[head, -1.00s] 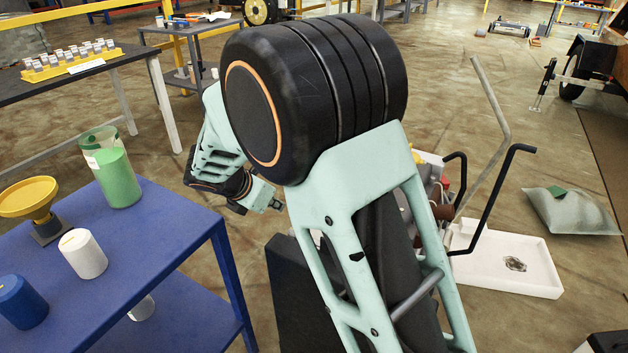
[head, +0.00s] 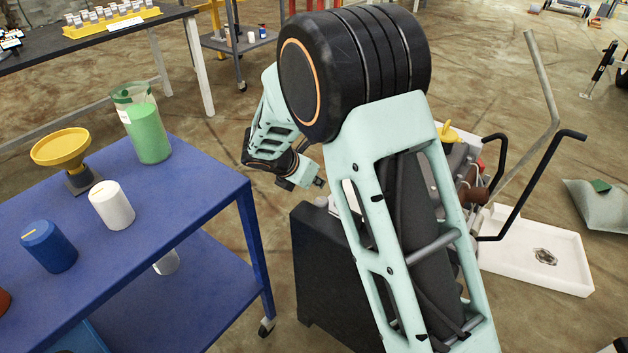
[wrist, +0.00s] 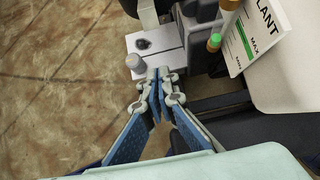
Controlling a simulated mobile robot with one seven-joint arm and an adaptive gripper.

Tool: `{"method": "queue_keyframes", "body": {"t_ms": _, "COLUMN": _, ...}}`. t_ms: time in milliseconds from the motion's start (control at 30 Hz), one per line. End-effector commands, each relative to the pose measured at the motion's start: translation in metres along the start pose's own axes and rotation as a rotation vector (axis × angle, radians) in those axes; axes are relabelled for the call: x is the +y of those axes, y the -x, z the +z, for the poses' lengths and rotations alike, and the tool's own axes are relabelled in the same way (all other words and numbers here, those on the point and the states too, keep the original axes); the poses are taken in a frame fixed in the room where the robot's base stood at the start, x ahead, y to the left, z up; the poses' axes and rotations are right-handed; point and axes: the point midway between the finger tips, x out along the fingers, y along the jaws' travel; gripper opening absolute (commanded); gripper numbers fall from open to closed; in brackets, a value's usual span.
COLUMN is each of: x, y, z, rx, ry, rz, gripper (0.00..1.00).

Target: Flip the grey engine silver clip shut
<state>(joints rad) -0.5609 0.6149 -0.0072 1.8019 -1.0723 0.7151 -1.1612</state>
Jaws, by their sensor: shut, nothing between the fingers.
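The grey engine (head: 462,165) stands behind my arm in the head view, and the arm hides most of it. I cannot make out a silver clip in either view. My gripper (head: 318,182) is above the left end of a black block in the head view. In the wrist view my gripper (wrist: 158,76) has its fingertips together with nothing between them. They overlap the near edge of a pale grey panel (wrist: 165,40) in the picture, beside a small grey cylinder (wrist: 135,63); I cannot tell whether they touch.
The black block (head: 330,260) stands below my arm. A blue table (head: 190,200) with containers is left. A white tray (head: 530,255) lies right.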

Motion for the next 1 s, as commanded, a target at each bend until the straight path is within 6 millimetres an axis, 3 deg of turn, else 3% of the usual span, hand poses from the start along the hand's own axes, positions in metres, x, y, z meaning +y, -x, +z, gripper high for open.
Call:
{"method": "queue_keyframes", "body": {"t_ms": 33, "x": -0.001, "y": -0.016, "z": -0.003, "rx": 0.0, "ry": -0.001, "rz": -0.004, "gripper": 0.0}}
{"method": "queue_keyframes", "body": {"t_ms": 233, "x": -0.001, "y": -0.057, "z": -0.002, "rx": 0.0, "ry": 0.0, "rz": -0.003, "gripper": 0.0}}
{"method": "queue_keyframes", "body": {"t_ms": 333, "x": 0.0, "y": -0.046, "z": 0.019, "rx": -0.003, "ry": -0.007, "rz": 0.002, "gripper": 0.0}}
{"method": "queue_keyframes", "body": {"t_ms": 500, "x": 0.0, "y": -0.04, "z": 0.034, "rx": -0.001, "ry": -0.003, "rz": 0.001, "gripper": 0.0}}
{"method": "queue_keyframes", "body": {"t_ms": 1000, "x": 0.0, "y": -0.038, "z": 0.038, "rx": 0.0, "ry": -0.001, "rz": 0.0, "gripper": 0.0}}
